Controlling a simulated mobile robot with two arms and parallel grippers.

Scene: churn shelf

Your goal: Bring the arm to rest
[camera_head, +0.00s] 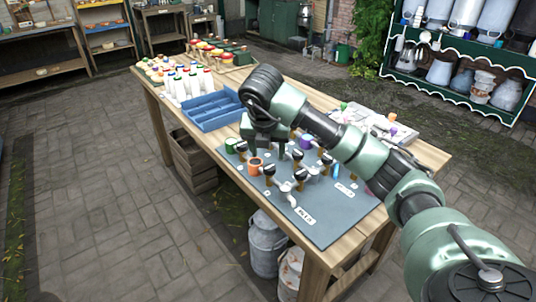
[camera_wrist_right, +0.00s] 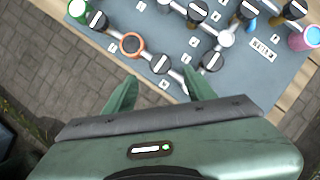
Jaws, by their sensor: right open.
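My right arm reaches in from the lower right in the head view. Its gripper (camera_head: 268,146) hangs over the grey mat (camera_head: 322,226) on the wooden table. In the right wrist view the gripper (camera_wrist_right: 160,88) shows two green fingers spread apart with nothing between them. The mat with its black-capped fittings lies beyond the fingertips there. The gap between fingers and mat is hard to judge. My left gripper is in neither view.
On the mat stand an orange ring piece (camera_head: 254,166), a green piece (camera_head: 231,145) and several black-capped valves. A blue tray (camera_head: 213,110) and white bottles (camera_head: 180,88) stand farther back. Milk churns (camera_head: 266,243) stand below the table. Paving at left is clear.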

